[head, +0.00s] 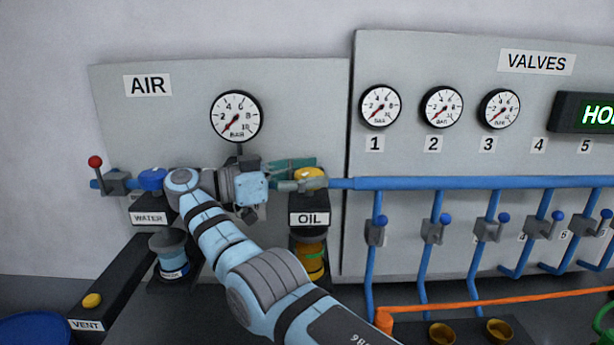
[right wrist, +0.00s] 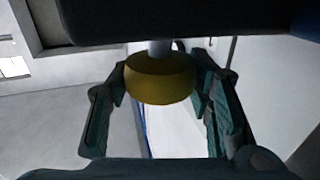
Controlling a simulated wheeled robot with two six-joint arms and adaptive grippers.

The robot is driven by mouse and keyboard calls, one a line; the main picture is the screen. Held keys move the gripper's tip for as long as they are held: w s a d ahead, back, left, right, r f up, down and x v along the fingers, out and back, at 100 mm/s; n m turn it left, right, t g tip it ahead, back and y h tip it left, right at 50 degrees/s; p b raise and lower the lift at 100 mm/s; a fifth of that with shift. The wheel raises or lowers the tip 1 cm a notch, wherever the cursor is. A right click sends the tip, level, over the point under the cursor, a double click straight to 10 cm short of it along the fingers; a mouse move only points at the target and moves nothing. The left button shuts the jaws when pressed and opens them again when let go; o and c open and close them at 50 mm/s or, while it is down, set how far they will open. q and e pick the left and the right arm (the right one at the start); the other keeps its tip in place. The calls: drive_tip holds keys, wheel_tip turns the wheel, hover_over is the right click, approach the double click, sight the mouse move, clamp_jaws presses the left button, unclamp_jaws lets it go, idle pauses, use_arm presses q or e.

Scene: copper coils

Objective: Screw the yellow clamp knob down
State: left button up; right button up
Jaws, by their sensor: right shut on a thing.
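The yellow clamp knob (head: 311,174) sits on top of the block labelled OIL (head: 309,207) in the head view. My right gripper (head: 304,176) reaches it from the left, with its fingers level with the knob. In the right wrist view the knob (right wrist: 160,79) is on a grey stem between the two green fingers of my right gripper (right wrist: 160,88). The gripper is shut on the knob's sides. Its far side is hidden. My left gripper is not in view.
A blue knob (head: 151,179) tops the WATER block at left, near my right arm. A blue pipe (head: 450,183) runs right from the OIL block, with several valve levers below. A red-tipped lever (head: 96,162) is at far left. A gauge (head: 237,116) hangs above the gripper.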

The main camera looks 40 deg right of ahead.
drive_tip(key=shift+f, duration=0.2)
drive_tip(key=o, duration=0.9)
drive_tip(key=shift+s, duration=0.1)
drive_tip(key=shift+o, duration=1.4)
drive_tip(key=shift+d, duration=0.15)
drive_tip(key=shift+s+r, duration=0.1)
drive_tip(key=shift+t, duration=0.3)
